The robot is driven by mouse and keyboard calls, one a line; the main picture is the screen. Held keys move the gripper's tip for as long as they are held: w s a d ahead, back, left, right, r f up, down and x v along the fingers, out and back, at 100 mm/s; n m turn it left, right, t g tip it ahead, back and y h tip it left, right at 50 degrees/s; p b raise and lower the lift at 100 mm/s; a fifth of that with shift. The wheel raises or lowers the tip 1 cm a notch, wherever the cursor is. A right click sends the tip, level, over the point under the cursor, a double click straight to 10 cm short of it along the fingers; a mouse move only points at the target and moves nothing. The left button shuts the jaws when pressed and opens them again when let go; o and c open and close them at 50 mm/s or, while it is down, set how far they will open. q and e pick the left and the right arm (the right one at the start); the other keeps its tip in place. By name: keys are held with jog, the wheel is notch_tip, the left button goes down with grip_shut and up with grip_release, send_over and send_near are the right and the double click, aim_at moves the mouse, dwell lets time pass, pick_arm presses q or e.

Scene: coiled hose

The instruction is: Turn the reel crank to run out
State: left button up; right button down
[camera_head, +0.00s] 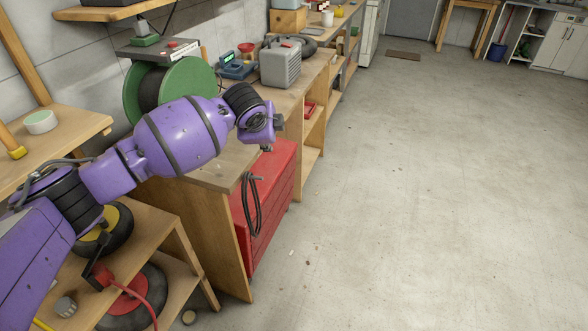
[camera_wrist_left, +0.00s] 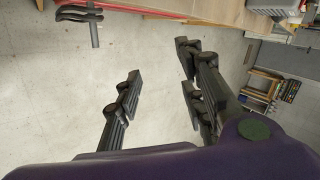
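A green-flanged reel (camera_head: 184,82) with a dark wound core stands on the wooden workbench in the head view. Its crank does not show clearly; my purple left arm covers the reel's lower front. My left wrist is to the right of the reel, above the bench's front edge, apart from the reel. In the left wrist view my left gripper (camera_wrist_left: 157,84) has its fingers spread wide, with only floor between them. My right gripper is in neither view.
A red cabinet (camera_head: 274,200) with a dark looped hose (camera_head: 251,205) stands under the bench. A grey ribbed box (camera_head: 281,66) and a blue device (camera_head: 236,67) sit beyond the reel. The concrete floor to the right is clear.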

pick_arm(q)
jog(key=s+d+f+n+t+h, duration=0.1)
jog(key=s+d+f+n+h, duration=0.1)
jog(key=s+d+f, duration=0.3)
jog(key=shift+s+d+f+n+h, duration=0.25)
jog(key=shift+d+f+n+h, duration=0.15)
jog(key=shift+d+f+h, duration=0.65)
jog(key=shift+d+r, duration=0.1)
jog(key=shift+r, duration=0.1)
